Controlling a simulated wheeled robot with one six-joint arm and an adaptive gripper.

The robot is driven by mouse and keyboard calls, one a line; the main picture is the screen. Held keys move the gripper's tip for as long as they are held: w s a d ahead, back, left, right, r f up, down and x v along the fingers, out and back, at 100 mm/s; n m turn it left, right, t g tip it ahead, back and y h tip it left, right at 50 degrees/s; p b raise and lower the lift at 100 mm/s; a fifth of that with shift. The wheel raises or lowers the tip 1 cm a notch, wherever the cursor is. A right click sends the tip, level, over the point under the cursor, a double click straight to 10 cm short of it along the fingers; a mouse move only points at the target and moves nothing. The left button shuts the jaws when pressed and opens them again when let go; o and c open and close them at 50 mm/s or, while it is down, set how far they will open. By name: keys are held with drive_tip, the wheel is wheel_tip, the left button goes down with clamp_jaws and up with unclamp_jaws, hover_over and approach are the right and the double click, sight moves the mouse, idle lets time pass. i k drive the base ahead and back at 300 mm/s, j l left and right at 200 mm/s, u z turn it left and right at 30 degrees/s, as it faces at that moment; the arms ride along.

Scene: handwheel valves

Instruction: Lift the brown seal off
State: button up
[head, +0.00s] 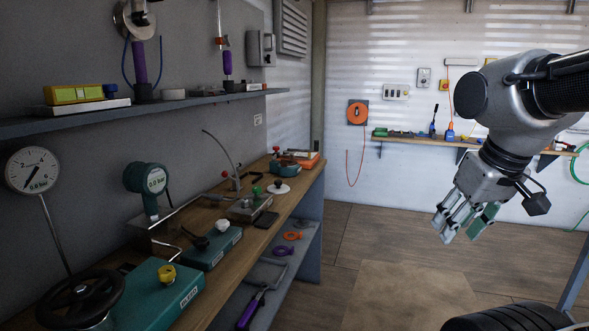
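I cannot pick out a brown seal for certain in the head view. The teal box with the white label (158,297) on the workbench carries a yellow knob (167,273), and a black handwheel (80,299) is at its left. A second teal box (212,247) behind it carries a white knob (222,226) and a dark knob (201,242). My gripper (464,234) hangs at the right, pointing down, well away from the bench. Its fingers look apart, with nothing between them.
The wooden workbench (310,177) runs along the left wall, with an orange ring (293,236) and a purple ring (283,251) on its lower shelf. A pressure gauge (33,170) and a teal meter (147,178) stand at the left. The floor (400,260) between bench and gripper is clear.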

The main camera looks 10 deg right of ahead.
sight(283, 163)
drive_tip(key=i+l+u, duration=0.3)
drive_tip(key=i+l, duration=0.65)
drive_tip(key=i, duration=0.15)
drive_tip(key=i+l+u, duration=0.25)
drive_tip(key=i+l, duration=0.75)
drive_tip(key=l, duration=0.2)
